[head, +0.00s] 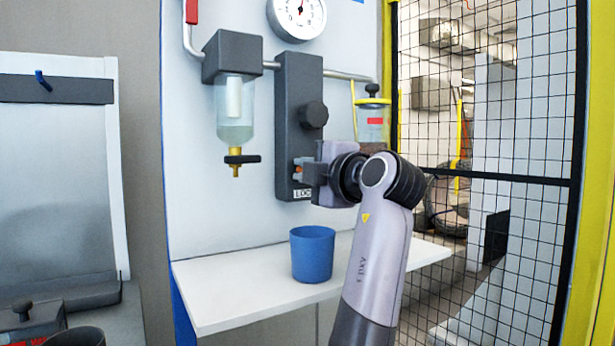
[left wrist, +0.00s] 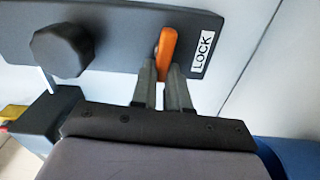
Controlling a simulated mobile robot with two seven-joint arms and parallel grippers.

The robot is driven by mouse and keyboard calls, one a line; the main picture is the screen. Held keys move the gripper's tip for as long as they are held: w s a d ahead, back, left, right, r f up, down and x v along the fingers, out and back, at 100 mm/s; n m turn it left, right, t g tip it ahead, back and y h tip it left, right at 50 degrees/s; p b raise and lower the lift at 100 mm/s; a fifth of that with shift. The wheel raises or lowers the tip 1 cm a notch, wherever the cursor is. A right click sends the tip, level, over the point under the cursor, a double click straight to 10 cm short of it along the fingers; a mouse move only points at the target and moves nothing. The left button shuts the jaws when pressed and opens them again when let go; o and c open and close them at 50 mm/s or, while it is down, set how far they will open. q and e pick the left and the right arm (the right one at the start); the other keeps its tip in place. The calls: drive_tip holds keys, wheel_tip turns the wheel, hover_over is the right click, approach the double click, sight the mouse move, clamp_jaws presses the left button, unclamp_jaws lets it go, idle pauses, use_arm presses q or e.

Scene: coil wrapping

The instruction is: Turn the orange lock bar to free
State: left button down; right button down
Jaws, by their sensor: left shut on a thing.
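The orange lock bar (left wrist: 167,45) sits on a dark grey block (left wrist: 130,30) beside a white label reading LOCK (left wrist: 202,52). In the left wrist view it stands nearly upright, tilted slightly. My left gripper (left wrist: 163,70) has its two fingers on either side of the bar's near end and is shut on it. In the head view only a small piece of the orange bar (head: 298,173) shows; my gripper (head: 304,172) hides the rest. The dark block (head: 286,100) is mounted upright on the pale panel. My right gripper is not in view.
A dark round knob (head: 313,115) sits above the bar. A clear bowl filter (head: 235,105) with a brass drain hangs to the left. A blue cup (head: 312,254) stands on the white shelf (head: 240,292) below. A mesh fence (head: 490,178) is on the right.

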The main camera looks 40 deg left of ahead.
use_arm(q)
drive_tip(key=shift+f+n, duration=0.1)
drive_tip(key=shift+n, duration=0.3)
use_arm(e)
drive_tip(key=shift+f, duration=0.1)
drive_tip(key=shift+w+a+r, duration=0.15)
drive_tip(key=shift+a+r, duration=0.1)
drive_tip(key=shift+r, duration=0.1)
use_arm(q)
drive_tip(key=c, duration=1.1)
unclamp_jaws()
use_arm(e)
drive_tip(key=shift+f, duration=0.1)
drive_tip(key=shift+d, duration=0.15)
